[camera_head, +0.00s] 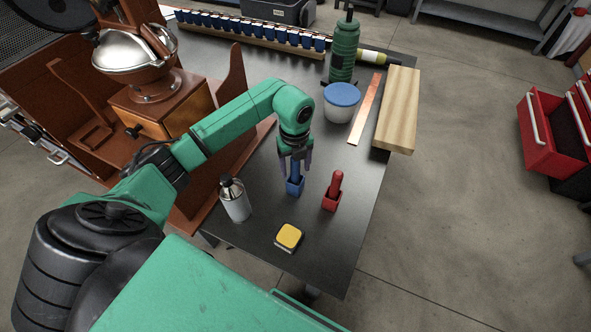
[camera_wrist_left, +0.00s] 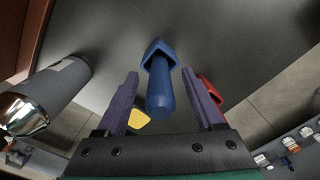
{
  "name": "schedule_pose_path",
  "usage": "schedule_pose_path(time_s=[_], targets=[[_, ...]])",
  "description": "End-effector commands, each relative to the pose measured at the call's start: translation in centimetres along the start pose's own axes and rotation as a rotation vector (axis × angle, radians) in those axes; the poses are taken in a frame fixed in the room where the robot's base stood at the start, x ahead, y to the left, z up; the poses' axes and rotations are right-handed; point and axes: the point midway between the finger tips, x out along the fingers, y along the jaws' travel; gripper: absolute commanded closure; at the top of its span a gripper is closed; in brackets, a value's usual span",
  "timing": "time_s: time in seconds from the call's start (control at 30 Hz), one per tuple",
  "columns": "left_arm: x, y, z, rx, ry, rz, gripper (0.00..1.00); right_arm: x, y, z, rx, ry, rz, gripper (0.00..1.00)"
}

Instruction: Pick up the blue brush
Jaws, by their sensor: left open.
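The blue brush (camera_head: 295,186) stands upright on the dark table, handle up, directly below my left gripper (camera_head: 295,156). In the left wrist view the blue brush (camera_wrist_left: 160,85) lies between the two purple fingers of my left gripper (camera_wrist_left: 160,90), with a visible gap on each side. The left gripper is open around or just above the handle; the exact height is hard to tell. The brush's upper handle is partly hidden by the fingers in the head view. My right gripper is not in view.
A red brush (camera_head: 333,190) stands close to the right. A grey bottle (camera_head: 235,200) stands to the left, and a yellow-topped block (camera_head: 289,236) sits nearer the front edge. A blue-lidded tub (camera_head: 341,103), a copper strip (camera_head: 366,108) and a wooden board (camera_head: 398,110) are farther back.

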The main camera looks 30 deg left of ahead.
Motion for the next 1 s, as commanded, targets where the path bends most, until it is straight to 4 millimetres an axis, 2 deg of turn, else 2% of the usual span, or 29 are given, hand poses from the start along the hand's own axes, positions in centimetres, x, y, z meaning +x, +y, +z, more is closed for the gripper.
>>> schedule_pose_path(time_s=[0.07,0.23,0.27,0.4,0.43,0.77,0.87,1.0], targets=[[0.6,0.0,-0.1,0.001,0.002,0.001,0.31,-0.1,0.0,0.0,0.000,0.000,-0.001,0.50],[0.7,0.0,0.0,0.001,0.000,0.000,0.31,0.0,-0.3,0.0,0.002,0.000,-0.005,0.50],[0.7,0.0,0.0,0.001,0.000,0.000,0.38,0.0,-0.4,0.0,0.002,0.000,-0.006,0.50],[0.7,0.0,0.0,0.001,0.000,0.000,0.92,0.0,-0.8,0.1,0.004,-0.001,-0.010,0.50],[0.7,0.0,0.0,0.000,0.000,0.000,1.00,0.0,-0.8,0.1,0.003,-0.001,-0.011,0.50],[0.4,0.0,0.0,0.000,-0.001,-0.001,1.00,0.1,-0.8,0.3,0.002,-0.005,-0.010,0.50],[-0.3,-0.1,0.1,0.000,-0.003,-0.003,1.00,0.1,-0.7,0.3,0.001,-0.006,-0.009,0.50],[-2.7,-0.1,0.1,0.001,-0.005,-0.005,1.00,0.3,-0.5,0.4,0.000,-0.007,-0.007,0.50]])
